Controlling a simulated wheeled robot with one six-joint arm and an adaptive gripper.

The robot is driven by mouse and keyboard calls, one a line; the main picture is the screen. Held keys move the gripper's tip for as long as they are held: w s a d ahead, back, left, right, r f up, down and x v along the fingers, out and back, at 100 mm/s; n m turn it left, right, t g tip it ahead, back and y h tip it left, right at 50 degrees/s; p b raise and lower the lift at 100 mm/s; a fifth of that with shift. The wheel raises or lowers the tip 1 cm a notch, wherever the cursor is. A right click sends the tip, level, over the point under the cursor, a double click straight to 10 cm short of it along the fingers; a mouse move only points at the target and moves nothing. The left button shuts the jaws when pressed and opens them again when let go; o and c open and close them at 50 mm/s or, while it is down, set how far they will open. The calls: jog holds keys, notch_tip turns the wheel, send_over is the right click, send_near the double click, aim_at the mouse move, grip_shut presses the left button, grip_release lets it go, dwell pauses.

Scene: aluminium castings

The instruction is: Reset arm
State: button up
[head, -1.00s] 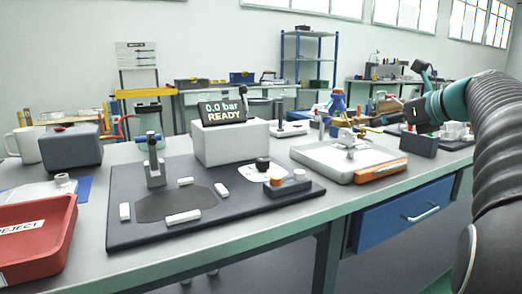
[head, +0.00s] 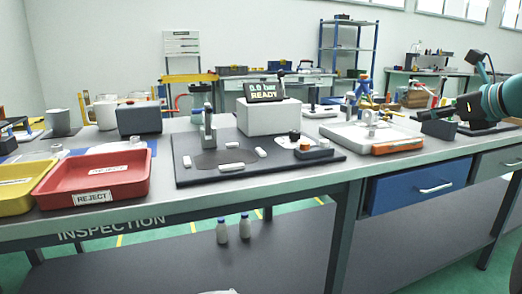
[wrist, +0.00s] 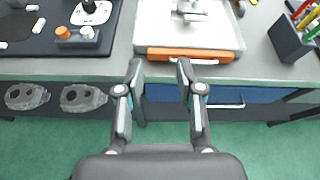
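My gripper (wrist: 158,80) is open and empty in the wrist view, its two fingers apart in front of the bench edge. It points toward the white tray (wrist: 158,40) with an orange-handled tool (wrist: 180,55) along its front edge.
Castings (wrist: 82,98) lie on the lower shelf. Green floor is clear in front.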

jog(key=s+a+f+n+g+h, duration=0.1)
jog(key=s+f+n+g+h, duration=0.35)
jog(key=f+n, duration=1.05)
jog(key=s+a+f+n+g, duration=0.1)
jog(key=s+a+f+n, duration=0.6)
jog(key=s+a, duration=0.4)
jog(key=s+a+f+n+g, duration=0.1)
jog(key=s+a+f+n, duration=0.7)
jog(key=s+a, duration=0.3)
jog(key=shift+s+f+n, duration=0.15)
jog(key=shift+s+n, duration=0.3)
jog(key=shift+n, duration=0.15)
jog(key=shift+w+g, duration=0.1)
jog(key=shift+g, duration=0.15)
